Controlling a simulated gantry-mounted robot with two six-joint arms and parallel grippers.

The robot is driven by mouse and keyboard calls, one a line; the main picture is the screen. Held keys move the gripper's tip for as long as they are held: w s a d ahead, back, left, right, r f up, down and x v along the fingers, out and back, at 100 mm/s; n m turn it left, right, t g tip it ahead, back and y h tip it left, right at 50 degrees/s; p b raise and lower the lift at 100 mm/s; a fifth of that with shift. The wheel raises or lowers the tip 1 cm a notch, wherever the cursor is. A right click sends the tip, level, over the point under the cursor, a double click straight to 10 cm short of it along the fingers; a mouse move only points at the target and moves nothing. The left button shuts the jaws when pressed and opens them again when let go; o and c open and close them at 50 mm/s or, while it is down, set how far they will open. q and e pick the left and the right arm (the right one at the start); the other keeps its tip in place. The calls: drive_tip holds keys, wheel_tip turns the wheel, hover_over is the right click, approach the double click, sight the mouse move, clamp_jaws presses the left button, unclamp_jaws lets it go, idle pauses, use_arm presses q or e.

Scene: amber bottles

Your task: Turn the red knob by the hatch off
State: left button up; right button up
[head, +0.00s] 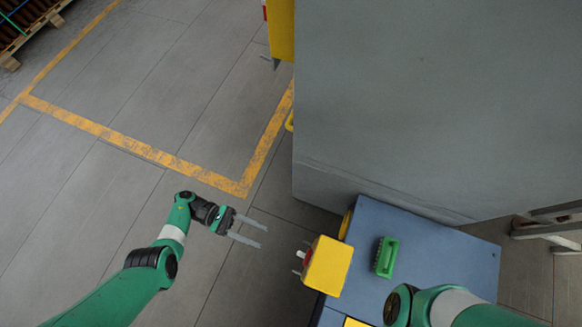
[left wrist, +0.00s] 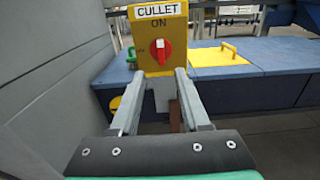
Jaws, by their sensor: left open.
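The red knob (left wrist: 161,51) is on the front of a yellow box (left wrist: 168,24) labelled "CULLET" and "ON". Its pale grip bar stands upright, below the word "ON". In the head view the yellow box (head: 328,266) is at the edge of the blue bench, with a sliver of the red knob (head: 307,257) on its left side. My left gripper (head: 263,237) is open and empty, apart from the box and to its left, its fingers towards it. In the left wrist view its fingertips (left wrist: 159,73) lie either side below the knob. My right gripper is out of view.
The blue bench (head: 440,255) carries a green brush (head: 386,257). A yellow hatch panel (left wrist: 218,57) with a handle is right of the box in the left wrist view. A grey cabinet wall (head: 430,100) rises behind the bench.

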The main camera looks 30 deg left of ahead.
sight(303, 256)
use_arm(q)
drive_tip(key=d, duration=1.1)
drive_tip(key=shift+w, duration=0.25)
drive_tip(key=shift+c, duration=0.3)
clamp_jaws()
